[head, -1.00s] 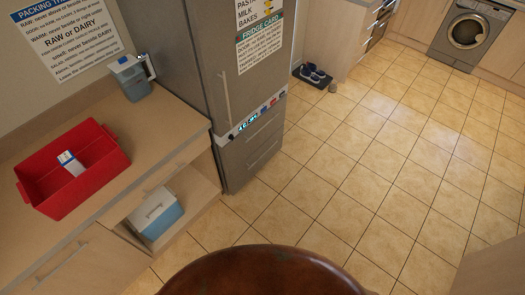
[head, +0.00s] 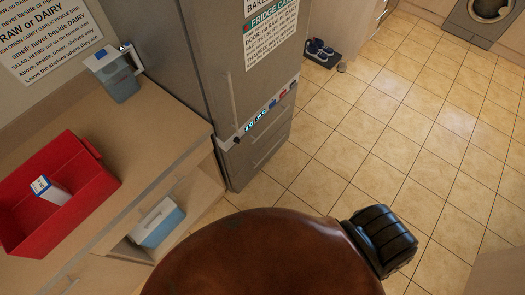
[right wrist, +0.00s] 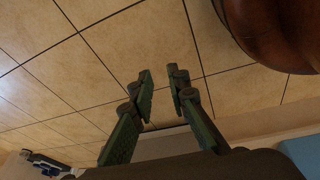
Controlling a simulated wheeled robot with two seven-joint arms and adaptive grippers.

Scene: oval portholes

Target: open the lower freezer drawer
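The tall grey fridge-freezer (head: 175,75) stands left of centre in the head view. Its freezer drawer fronts lie below a lit strip panel with blue digits (head: 258,122). The lower freezer drawer (head: 258,164) is near the floor, and its front looks flush and shut. My right gripper (right wrist: 160,78) shows in the right wrist view, with its two green-padded fingers apart and nothing between them. Floor tiles lie behind it. The drawer cannot be made out in that view. My left gripper is not in view.
The left counter (head: 155,120) bears a red crate (head: 95,180) with a carton and a blue-grey jug (head: 118,80). A blue-and-white box (head: 158,224) sits on the shelf below. Shoes (head: 320,48) lie on a dark mat beyond the fridge. Tiled floor (head: 400,130) right of the fridge is clear.

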